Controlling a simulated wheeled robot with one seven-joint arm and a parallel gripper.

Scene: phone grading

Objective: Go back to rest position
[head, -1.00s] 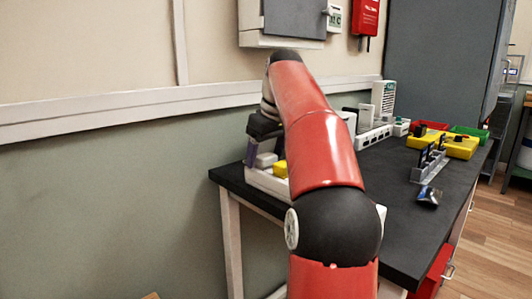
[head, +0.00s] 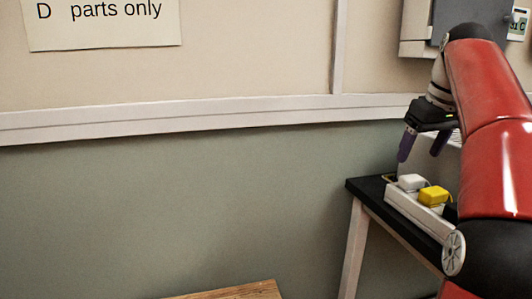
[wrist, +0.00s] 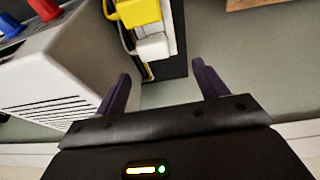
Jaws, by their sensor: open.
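My gripper (head: 424,146) is at the right of the head view, at the end of my red arm, pointing down near the left end of the black table (head: 366,187). Its two dark purple fingers are apart with nothing between them. The wrist view also shows my gripper (wrist: 161,88), open and empty. Below it and a little to the right in the head view is a white power strip (head: 408,214) with a white plug (head: 411,182) and a yellow plug (head: 433,196). My arm hides most of the table.
A white vented box (wrist: 50,75) stands close beside my gripper in the wrist view. A wall sign (head: 100,20) reads "D parts only". A wooden surface (head: 235,290) shows at the bottom. The floor gap between it and the table looks free.

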